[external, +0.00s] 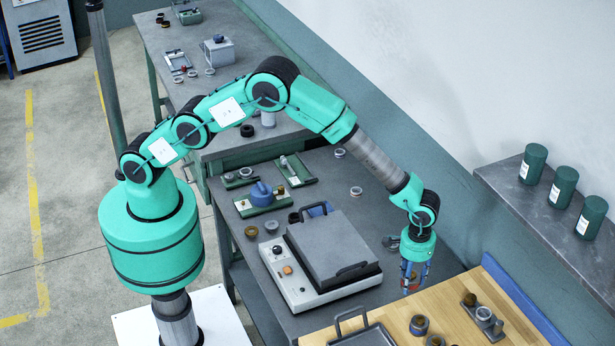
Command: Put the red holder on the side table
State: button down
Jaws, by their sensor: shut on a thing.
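My gripper (412,283) points down at the right, above the border between the grey workbench (393,262) and the wooden-topped table (455,338). It is shut on a small red thing (413,274), seemingly the red holder, partly hidden by the fingers. The held thing appears to be above the surface, but its exact height is hard to tell. Another grey table (205,92) stands at the back left. I cannot tell from this view which one is the side table.
A grey press-like machine (325,252) stands on the workbench, left of my gripper. Several rings and small trays lie behind it. The wooden top bears a dark tray (365,338), brown-and-grey parts (419,325) and a small fixture (484,318). Green canisters (562,187) stand on a wall shelf.

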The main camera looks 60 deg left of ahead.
jog(key=w+a+f+b, duration=0.3)
jog(key=w+a+b, duration=0.2)
jog(key=w+a, duration=0.2)
jog(key=w+a+f+b, duration=0.4)
jog(key=w+a, duration=0.3)
jog(key=a, duration=0.3)
jog(key=shift+w+b, duration=0.15)
jog(key=shift+b, duration=0.45)
jog(key=shift+f+b, duration=0.6)
jog(key=shift+f, duration=2.5)
jog(key=shift+f+b, duration=0.35)
jog(key=shift+f, duration=1.5)
jog(key=c, duration=0.9)
grip_release()
jog(key=shift+f, duration=0.2)
jog(key=shift+c, duration=0.2)
jog(key=shift+r, duration=0.15)
